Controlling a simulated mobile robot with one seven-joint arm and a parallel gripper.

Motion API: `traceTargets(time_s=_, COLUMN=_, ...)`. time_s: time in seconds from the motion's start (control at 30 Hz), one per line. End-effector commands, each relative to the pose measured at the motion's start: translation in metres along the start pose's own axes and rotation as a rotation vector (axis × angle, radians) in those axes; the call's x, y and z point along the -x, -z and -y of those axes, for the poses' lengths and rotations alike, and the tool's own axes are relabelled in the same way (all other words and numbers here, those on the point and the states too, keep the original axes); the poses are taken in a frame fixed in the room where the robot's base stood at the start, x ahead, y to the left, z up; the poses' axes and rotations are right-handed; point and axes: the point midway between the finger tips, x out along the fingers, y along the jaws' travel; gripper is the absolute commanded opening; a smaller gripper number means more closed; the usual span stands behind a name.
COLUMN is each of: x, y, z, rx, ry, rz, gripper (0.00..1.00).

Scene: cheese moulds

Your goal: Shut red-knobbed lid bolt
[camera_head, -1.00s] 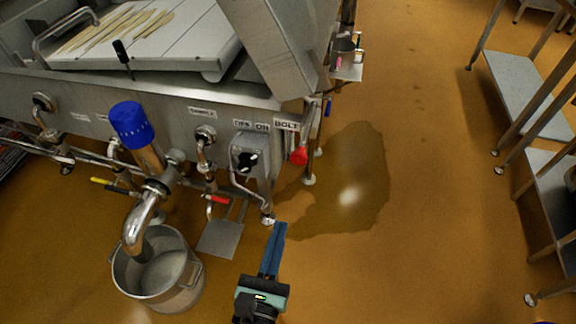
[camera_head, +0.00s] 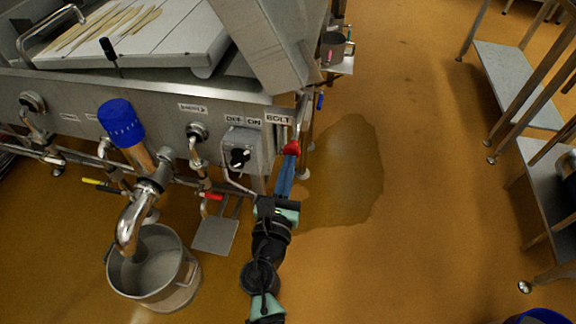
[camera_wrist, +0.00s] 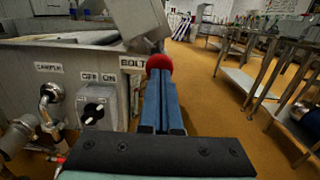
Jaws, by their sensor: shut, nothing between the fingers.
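The red knob of the lid bolt (camera_head: 291,148) is at the right corner of the steel vat, just below the BOLT label (camera_head: 278,119). In the wrist view the red knob (camera_wrist: 158,63) shows just beyond my fingertips. My gripper (camera_head: 287,163) is shut and empty, its blue fingers together and pointing at the knob. The fingertips are at or very near the knob; I cannot tell if they touch it. The bolt's rod behind the knob is mostly hidden. The raised steel lid (camera_head: 262,45) stands above the corner.
An OFF/ON switch box (camera_head: 240,150) is left of the bolt. A pipe with a blue cap (camera_head: 121,122) hangs over a steel pot (camera_head: 186,274). Wet floor (camera_head: 345,180) lies right of the vat, with open floor up to steel shelves (camera_head: 515,85).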

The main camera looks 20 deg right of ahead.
Motion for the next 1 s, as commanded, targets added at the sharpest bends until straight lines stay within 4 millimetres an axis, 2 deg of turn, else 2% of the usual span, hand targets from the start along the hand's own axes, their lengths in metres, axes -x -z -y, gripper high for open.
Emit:
traceTargets(time_s=0.27, x=-0.001, y=0.0, z=0.0, rx=0.0, ry=0.0, rz=0.001, gripper=0.0)
traceTargets(time_s=0.37, x=-0.01, y=0.0, z=0.0, rx=0.0, ry=0.0, rz=0.003, gripper=0.0)
traceTargets(time_s=0.6, x=-0.05, y=0.003, z=0.0, rx=-0.001, ry=0.0, rz=0.003, gripper=0.0)
traceTargets(time_s=0.7, x=-0.06, y=0.003, z=0.0, rx=-0.001, ry=0.0, rz=0.002, gripper=0.0)
traceTargets(time_s=1.0, x=-0.065, y=0.0, z=0.001, rx=-0.001, ry=0.0, rz=0.005, gripper=0.0)
